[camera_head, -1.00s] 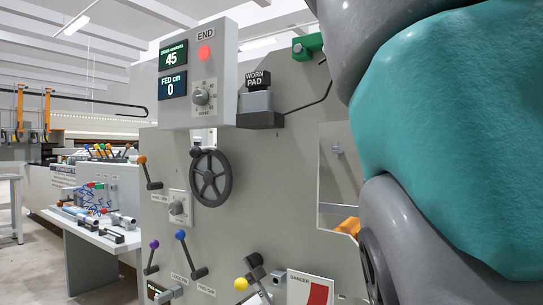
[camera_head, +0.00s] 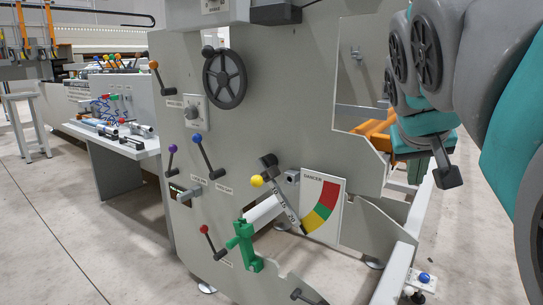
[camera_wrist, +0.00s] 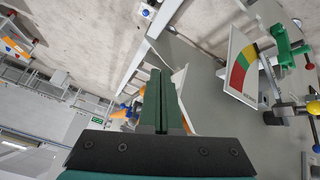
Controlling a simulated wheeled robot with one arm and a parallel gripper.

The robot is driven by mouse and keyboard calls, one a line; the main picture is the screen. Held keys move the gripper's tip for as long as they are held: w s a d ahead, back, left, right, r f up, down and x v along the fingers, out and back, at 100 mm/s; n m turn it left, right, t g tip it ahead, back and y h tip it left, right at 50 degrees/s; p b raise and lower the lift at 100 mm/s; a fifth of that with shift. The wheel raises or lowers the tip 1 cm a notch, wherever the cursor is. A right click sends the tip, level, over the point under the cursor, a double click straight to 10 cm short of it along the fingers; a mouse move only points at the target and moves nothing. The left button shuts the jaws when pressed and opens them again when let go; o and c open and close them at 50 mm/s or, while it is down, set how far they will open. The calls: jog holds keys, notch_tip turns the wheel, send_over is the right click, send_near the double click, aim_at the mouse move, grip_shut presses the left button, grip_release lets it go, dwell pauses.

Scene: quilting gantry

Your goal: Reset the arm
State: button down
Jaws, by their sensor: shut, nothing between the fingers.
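My arm in teal and grey comes in from the right side of the head view and is bent, with its wrist low. My gripper (camera_head: 446,172) hangs at its end, to the right of the grey machine panel (camera_head: 290,120) and apart from it. In the wrist view the two dark green fingers of my gripper (camera_wrist: 161,100) lie together with nothing between them. The gripper is shut and empty.
The panel carries a black handwheel (camera_head: 225,79), several knobbed levers, a green clamp (camera_head: 245,245) and a red-yellow-green danger gauge (camera_head: 323,205). The gauge also shows in the wrist view (camera_wrist: 240,68). A side table (camera_head: 115,140) with tools stands left.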

jog(key=s+a+f+n+g+y, duration=0.1)
jog(key=s+a+f+g, duration=0.2)
jog(key=s+f, duration=0.65)
jog(key=s+a+f+g+y, duration=0.25)
jog(key=s+f, duration=0.45)
jog(key=f, duration=0.5)
jog(key=s+a+f+n+g+y, duration=0.1)
jog(key=s+a+f+g, duration=0.25)
jog(key=s+f, duration=0.55)
notch_tip(320, 180, up, 12)
jog(key=p, duration=1.3)
jog(key=shift+w+a+p, duration=0.2)
jog(key=shift+a+p, duration=0.05)
jog(key=shift+p, duration=0.1)
